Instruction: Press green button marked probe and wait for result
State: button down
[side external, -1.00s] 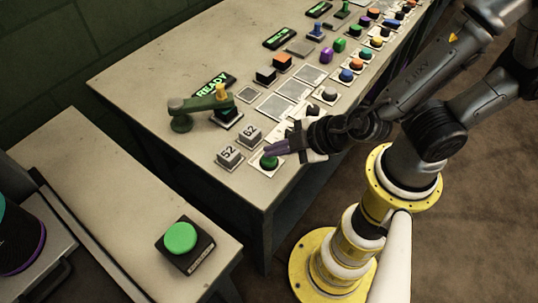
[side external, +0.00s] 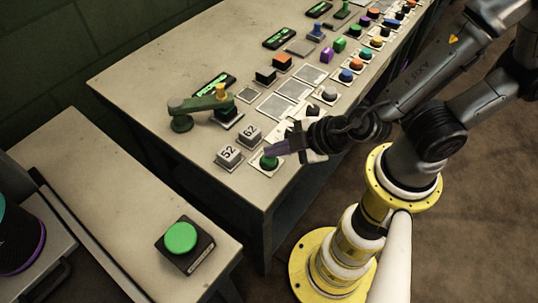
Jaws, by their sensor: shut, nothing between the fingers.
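A green button (side external: 269,161) sits on a small pale plate at the near edge of the long table; its label cannot be read.
A larger green button (side external: 181,238) in a dark box stands on the nearer table (side external: 95,170). Several coloured buttons and blocks line the long table to the right of my gripper. The long table's left end is clear.

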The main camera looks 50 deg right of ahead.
aim_at(275, 158)
jog(key=shift+r, duration=0.6)
jog(key=shift+r, duration=0.1)
jog(key=shift+r, duration=2.4)
